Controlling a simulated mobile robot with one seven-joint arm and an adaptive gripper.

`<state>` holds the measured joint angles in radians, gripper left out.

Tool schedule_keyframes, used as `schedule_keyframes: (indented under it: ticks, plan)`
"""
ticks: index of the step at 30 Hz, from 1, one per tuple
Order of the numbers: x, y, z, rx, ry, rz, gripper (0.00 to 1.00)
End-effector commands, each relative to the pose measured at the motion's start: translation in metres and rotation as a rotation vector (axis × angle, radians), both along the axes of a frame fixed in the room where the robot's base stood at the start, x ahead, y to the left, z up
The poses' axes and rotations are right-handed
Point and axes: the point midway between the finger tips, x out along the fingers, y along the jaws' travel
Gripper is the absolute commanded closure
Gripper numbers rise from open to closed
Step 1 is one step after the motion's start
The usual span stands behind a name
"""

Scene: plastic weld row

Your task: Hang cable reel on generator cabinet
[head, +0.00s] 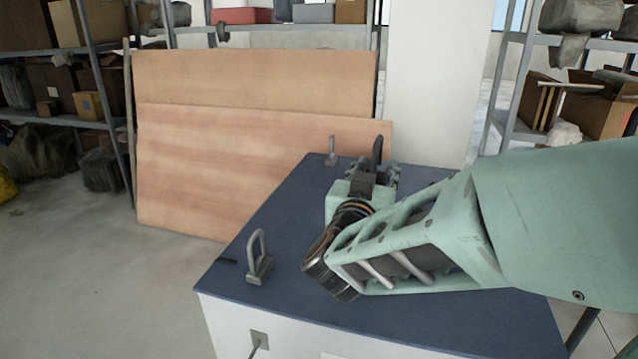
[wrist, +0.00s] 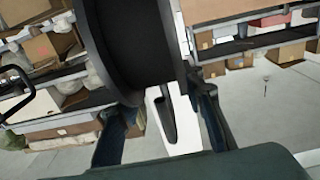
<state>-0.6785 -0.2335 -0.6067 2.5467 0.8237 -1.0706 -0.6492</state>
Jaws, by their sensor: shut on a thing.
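The generator cabinet (head: 300,220) is white with a dark blue top and stands in front of me in the head view. One upright metal loop (head: 258,258) is on its left side and another metal fitting (head: 331,151) is at its far edge. My gripper (head: 375,174) shows over the far part of the cabinet top. In the wrist view the dark cable reel (wrist: 140,45) fills the upper middle, at the fingers of my gripper (wrist: 163,112). My gripper is shut on the reel, but the contact is not clear. My arm hides most of the reel in the head view.
Large wooden boards (head: 250,150) lean behind the cabinet. Loaded shelves stand at the left (head: 95,85) and right (head: 510,80), with a white pillar (head: 435,80) between. The floor (head: 90,260) left of the cabinet is clear. A handle (head: 258,343) is on the cabinet's front.

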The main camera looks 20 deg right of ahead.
Motion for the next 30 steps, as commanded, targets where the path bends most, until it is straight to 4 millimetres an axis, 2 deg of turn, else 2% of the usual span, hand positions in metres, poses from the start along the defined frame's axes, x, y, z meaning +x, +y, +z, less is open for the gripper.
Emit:
schedule_keyframes:
  ticks: [4,23,30]
  plan:
    - [0.011,-0.001,0.001,-0.009,-0.002,0.001,1.0]
    - [0.032,-0.004,-0.008,-0.008,-0.002,0.0,1.0]
    - [0.062,-0.008,-0.033,-0.007,-0.005,-0.001,1.0]
